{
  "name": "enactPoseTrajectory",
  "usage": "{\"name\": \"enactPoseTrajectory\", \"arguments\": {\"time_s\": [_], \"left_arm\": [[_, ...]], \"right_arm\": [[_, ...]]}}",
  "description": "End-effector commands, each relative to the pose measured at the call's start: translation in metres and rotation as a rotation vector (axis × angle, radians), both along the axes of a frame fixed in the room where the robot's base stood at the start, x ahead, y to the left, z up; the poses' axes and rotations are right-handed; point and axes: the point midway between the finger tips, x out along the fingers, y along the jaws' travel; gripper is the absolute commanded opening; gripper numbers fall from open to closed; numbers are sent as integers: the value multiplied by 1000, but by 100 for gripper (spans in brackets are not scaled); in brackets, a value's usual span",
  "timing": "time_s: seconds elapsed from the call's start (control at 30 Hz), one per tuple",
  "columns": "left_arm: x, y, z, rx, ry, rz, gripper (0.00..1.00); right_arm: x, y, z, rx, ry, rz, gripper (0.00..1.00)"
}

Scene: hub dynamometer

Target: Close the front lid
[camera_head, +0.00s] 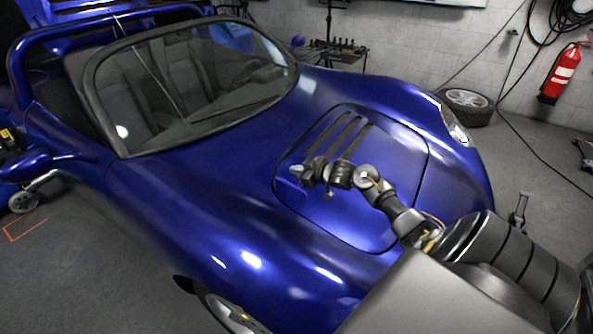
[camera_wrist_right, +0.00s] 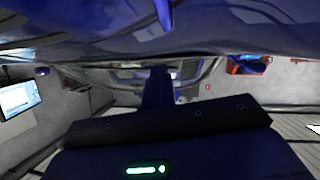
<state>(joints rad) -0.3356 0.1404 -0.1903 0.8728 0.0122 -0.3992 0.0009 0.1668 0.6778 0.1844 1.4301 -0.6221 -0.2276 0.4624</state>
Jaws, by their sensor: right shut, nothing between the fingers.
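The front lid (camera_head: 395,148) is the blue panel with dark slots on the nose of the blue sports car (camera_head: 190,215). It lies down in its opening, with a thin dark seam around it. It looks about level with the bodywork; I cannot tell whether a small gap is left. My right gripper (camera_head: 298,171) is shut and empty, over the lid's left part near the windscreen side. The wrist view shows the gripper (camera_wrist_right: 158,75) close under a glossy blue surface; contact is unclear. My left gripper is not in view.
A fire extinguisher (camera_head: 560,73) hangs on the back wall at right. A tyre (camera_head: 467,105) lies on the floor by the wall. A small tool table (camera_head: 338,52) stands behind the car. My right arm crosses the lid's near right edge. Floor at right is mostly clear.

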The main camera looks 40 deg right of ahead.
Motion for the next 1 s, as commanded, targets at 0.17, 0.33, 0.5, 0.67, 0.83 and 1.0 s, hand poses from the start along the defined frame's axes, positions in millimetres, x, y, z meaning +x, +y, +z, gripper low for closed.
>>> {"name": "enactPoseTrajectory", "arguments": {"time_s": [0.17, 0.33, 0.5, 0.67, 0.83, 1.0], "left_arm": [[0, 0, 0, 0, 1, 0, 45], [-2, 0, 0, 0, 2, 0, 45], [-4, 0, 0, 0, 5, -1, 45], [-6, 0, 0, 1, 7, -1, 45], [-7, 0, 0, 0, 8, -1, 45], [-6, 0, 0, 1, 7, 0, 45]], "right_arm": [[0, 0, 0, 0, 0, 0, 0], [0, 0, 0, 0, 0, 0, 0], [0, 0, 0, 0, 0, 0, 0], [0, 0, 0, 0, 0, 0, 10], [0, 0, 0, 0, 0, 0, 32], [0, 0, 0, 0, 0, 0, 36]]}}
